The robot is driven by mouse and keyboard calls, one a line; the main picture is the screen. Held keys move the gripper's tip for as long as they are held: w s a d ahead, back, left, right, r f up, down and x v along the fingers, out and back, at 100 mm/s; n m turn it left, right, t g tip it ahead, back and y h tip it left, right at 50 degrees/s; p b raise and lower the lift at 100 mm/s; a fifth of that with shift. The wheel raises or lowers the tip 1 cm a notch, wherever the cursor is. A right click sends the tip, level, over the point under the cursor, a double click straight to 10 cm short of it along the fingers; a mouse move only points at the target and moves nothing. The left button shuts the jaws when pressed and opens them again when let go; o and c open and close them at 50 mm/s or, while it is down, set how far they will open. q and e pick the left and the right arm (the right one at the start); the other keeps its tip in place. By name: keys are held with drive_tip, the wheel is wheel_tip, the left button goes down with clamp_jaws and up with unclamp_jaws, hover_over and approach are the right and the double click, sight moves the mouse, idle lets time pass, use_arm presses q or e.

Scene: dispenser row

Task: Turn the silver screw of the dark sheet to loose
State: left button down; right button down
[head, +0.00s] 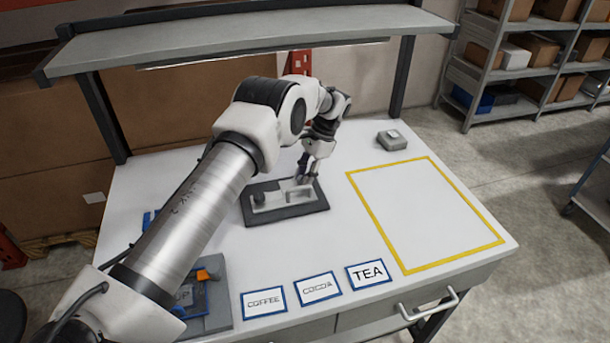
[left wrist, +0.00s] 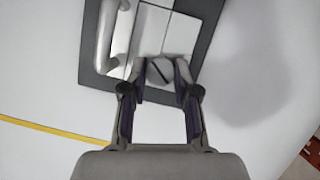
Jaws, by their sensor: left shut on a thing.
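The dark sheet (head: 318,203) lies on the white table with pale metal fittings on it; it also shows as a dark border in the left wrist view (left wrist: 208,28). The silver screw (left wrist: 160,72) has a round grey head with a dark slot. My left gripper (head: 306,179) reaches down over the sheet's right part. In the left wrist view its two fingers stand on either side of the screw head, shut on it. In the head view the gripper hides the screw. My right gripper is not in view.
A grey bar handle (left wrist: 104,40) rises beside the screw. A yellow-outlined area (head: 425,215) at right is empty. A small grey block (head: 392,140) sits behind it. An overhead shelf (head: 250,40) spans the back.

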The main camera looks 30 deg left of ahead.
use_arm(q)
drive_tip(key=shift+s+f, duration=0.15)
drive_tip(key=shift+f, duration=0.05)
drive_tip(key=c, duration=0.8)
unclamp_jaws()
drive_tip(key=shift+c, duration=0.2)
drive_tip(key=shift+r, duration=0.1)
drive_tip(key=shift+r, duration=0.1)
drive_tip(key=shift+w+r, duration=0.3)
drive_tip(key=v, duration=0.6)
drive_tip(key=shift+d+r, duration=0.2)
drive_tip(key=shift+r, duration=0.05)
